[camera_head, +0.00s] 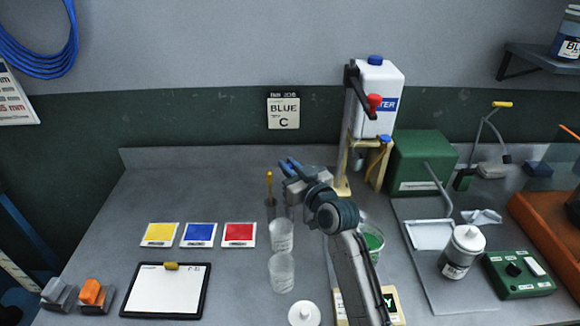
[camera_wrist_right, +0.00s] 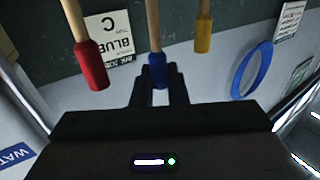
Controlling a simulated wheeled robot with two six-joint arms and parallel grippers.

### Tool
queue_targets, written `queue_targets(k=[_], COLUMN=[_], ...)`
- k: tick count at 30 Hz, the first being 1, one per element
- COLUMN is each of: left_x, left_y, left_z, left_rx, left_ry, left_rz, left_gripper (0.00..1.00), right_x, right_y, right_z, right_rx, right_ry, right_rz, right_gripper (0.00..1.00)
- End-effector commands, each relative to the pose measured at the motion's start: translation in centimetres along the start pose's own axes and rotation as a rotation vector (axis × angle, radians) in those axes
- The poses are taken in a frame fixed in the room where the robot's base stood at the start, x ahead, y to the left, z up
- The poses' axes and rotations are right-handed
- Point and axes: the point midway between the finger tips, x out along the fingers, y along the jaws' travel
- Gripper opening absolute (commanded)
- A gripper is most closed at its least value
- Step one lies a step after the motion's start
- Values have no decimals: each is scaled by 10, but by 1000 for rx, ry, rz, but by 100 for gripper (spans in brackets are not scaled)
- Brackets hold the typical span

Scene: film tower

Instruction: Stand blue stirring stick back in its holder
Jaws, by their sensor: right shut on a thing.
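My right gripper (camera_head: 288,166) is over the back middle of the bench, and its fingers show in the right wrist view (camera_wrist_right: 158,88). It is shut on the blue stirring stick (camera_wrist_right: 157,70), near the stick's blue end. In that upside-down view, a red-ended stick (camera_wrist_right: 91,65) and a yellow-ended stick (camera_wrist_right: 203,34) are on either side, apart from the fingers. In the head view the yellow-ended stick (camera_head: 269,182) stands in the dark holder (camera_head: 271,209), beside my gripper. The arm partly hides the holder. I cannot tell whether the blue stick's lower end is inside. My left gripper is not in view.
Two clear cups (camera_head: 281,272) stand in front of the holder. A container of green liquid (camera_head: 371,240) is right of my arm, and the water tank (camera_head: 377,95) stands behind. Colour cards (camera_head: 200,235) and a clipboard (camera_head: 165,290) lie left. A white lid (camera_head: 304,314) lies in front.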

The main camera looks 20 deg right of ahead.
Motion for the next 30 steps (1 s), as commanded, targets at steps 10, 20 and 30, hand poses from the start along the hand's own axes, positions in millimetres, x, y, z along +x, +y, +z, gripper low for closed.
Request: queue_targets(k=[10,20,30], left_x=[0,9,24], left_y=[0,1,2], left_z=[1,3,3], left_rx=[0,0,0], left_ry=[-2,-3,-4], left_rz=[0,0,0], left_gripper=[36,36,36], right_x=[0,-24,-90], right_y=[0,0,0], right_z=[0,3,2], right_rx=[0,-2,-3], right_ry=[0,-1,-1], right_rz=[0,0,0], right_gripper=[38,38,38])
